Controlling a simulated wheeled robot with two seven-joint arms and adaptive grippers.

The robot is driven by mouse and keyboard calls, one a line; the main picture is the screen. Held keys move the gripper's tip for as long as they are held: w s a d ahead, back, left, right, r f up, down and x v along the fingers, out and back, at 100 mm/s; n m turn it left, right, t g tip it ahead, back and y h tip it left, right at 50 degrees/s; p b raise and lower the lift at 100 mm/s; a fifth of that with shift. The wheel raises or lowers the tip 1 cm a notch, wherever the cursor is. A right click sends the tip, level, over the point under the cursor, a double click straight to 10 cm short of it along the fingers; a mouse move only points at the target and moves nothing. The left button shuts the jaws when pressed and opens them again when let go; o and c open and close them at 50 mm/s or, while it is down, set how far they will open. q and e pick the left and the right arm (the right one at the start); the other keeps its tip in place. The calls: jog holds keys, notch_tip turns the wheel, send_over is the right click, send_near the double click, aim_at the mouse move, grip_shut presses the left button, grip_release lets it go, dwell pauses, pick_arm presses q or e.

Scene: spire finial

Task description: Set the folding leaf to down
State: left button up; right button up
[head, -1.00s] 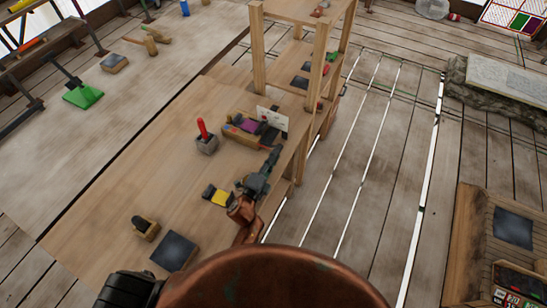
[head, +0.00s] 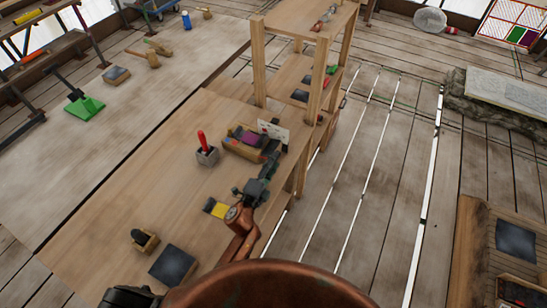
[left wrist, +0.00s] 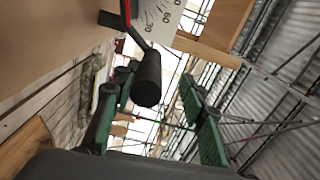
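A white dial card (head: 273,131) with numbers stands at the right edge of the wooden bench; its face also shows in the left wrist view (left wrist: 160,17). A lever with a black cylindrical knob (left wrist: 147,79) reaches down from beside the dial. My left gripper (head: 266,172) is at the bench's right edge, just below the card. In the left wrist view its green-padded fingers (left wrist: 157,100) are spread, with the knob showing between them; contact cannot be told. I cannot tell which board is the folding leaf.
A wooden shelf frame (head: 259,65) rises behind. Open floor lies right.

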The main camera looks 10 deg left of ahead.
pick_arm(q)
notch_tip(320, 180, up, 5)
jog(key=shift+d+r, duration=0.1)
jog(key=shift+d, duration=0.05)
